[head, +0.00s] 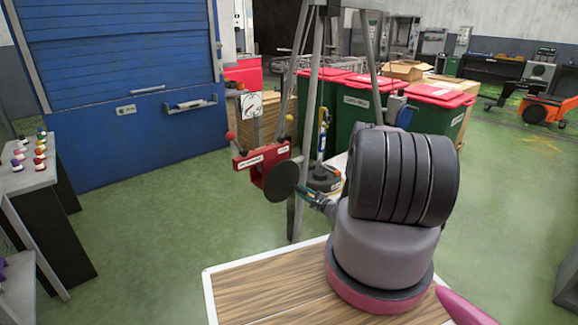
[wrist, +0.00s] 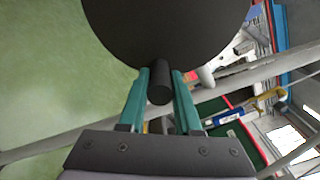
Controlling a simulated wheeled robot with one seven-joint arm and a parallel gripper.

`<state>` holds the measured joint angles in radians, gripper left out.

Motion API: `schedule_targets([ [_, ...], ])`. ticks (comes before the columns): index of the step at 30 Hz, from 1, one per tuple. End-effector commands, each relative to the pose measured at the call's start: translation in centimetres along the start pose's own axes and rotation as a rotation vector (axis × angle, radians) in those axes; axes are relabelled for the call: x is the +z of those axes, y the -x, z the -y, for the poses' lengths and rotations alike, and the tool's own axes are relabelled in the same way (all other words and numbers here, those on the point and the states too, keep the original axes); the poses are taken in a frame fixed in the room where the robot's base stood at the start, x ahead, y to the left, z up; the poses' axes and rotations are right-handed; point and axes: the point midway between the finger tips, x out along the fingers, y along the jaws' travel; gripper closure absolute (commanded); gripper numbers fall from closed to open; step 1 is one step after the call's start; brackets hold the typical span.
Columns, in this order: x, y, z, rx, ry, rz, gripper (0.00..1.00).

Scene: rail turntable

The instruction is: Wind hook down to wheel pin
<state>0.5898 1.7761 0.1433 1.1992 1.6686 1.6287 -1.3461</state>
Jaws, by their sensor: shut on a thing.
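My gripper (head: 306,193) is shut on the dark crank peg (wrist: 159,88), which sticks out from a round black crank disc (head: 281,181). The disc fills the top of the wrist view (wrist: 165,28). It sits in front of a red winch box (head: 262,156) on a tripod leg. A slim yellow-and-blue hanging piece (head: 322,138), apparently the hook's tackle, is between the tripod legs. Below it is a dark round thing (head: 324,181), apparently the wheel. The hook's tip and the pin are too small to make out, so their gap cannot be told.
Grey tripod legs (head: 317,75) stand close around the winch. A white dial plate (head: 251,105) is above the box. Red-lidded green bins (head: 359,103) stand behind. A workbench (head: 25,170) is at left. Green floor (head: 150,220) is clear between them.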

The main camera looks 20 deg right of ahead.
Motion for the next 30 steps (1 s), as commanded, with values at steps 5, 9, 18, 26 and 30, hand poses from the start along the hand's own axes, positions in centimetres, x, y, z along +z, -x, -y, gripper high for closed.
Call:
schedule_targets([
  [5, 0.0, -0.1, 0.7, -0.007, 0.030, 0.001, 1.00],
  [9, 0.1, -0.1, 1.2, -0.007, 0.092, 0.000, 1.00],
  [18, 0.2, -0.1, 2.2, -0.008, 0.202, 0.000, 1.00],
  [26, 0.2, -0.1, 2.2, -0.007, 0.211, 0.001, 1.00],
  [30, 0.2, -0.1, 2.1, -0.006, 0.210, 0.001, 0.25],
])
